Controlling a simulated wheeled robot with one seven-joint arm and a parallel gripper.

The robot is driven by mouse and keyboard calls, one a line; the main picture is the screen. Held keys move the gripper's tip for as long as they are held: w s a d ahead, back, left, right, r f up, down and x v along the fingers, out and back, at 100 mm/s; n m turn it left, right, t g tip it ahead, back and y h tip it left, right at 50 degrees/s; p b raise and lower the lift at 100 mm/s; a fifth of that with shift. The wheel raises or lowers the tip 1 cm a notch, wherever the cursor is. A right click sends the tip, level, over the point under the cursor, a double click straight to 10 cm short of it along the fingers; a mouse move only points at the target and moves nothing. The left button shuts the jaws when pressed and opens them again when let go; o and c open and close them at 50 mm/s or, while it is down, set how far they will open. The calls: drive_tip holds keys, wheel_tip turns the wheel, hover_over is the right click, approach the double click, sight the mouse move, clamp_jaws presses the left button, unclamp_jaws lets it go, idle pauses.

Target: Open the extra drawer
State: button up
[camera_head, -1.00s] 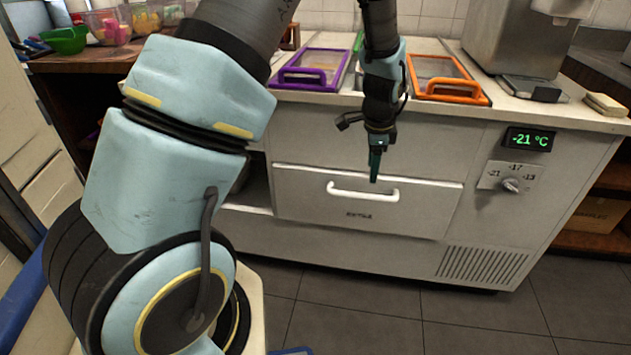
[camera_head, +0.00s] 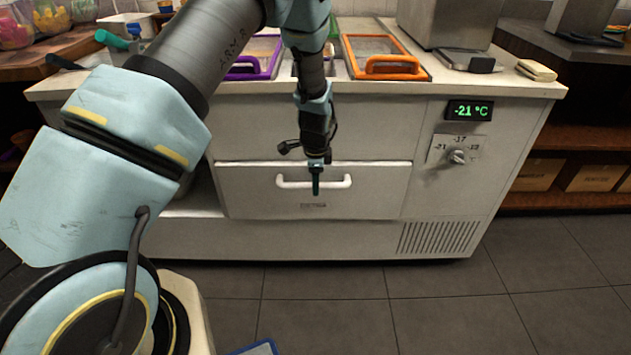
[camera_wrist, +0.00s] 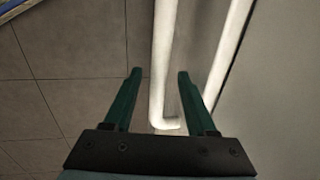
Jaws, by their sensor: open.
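The extra drawer (camera_head: 250,200) is a wide white front in the counter's lower part, with faint lettering below its handle. It looks shut, flush with the counter face. Its white bar handle (camera_head: 335,182) runs across the upper part. My gripper (camera_head: 316,182) points down at the middle of the handle and hides a bit of it. In the wrist view my gripper (camera_wrist: 160,72) is open, with the white handle (camera_wrist: 163,60) between its two green fingers. I cannot tell whether either finger touches it.
An open compartment (camera_head: 195,192) lies left of the drawer. Purple (camera_head: 250,72) and orange (camera_head: 395,68) framed lids lie on the countertop. A temperature display (camera_head: 469,111) reads -21 °C above a dial (camera_head: 457,156).

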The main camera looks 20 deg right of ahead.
drive_tip(key=shift+f, duration=0.25)
clamp_jaws()
idle(0.3)
idle(0.9)
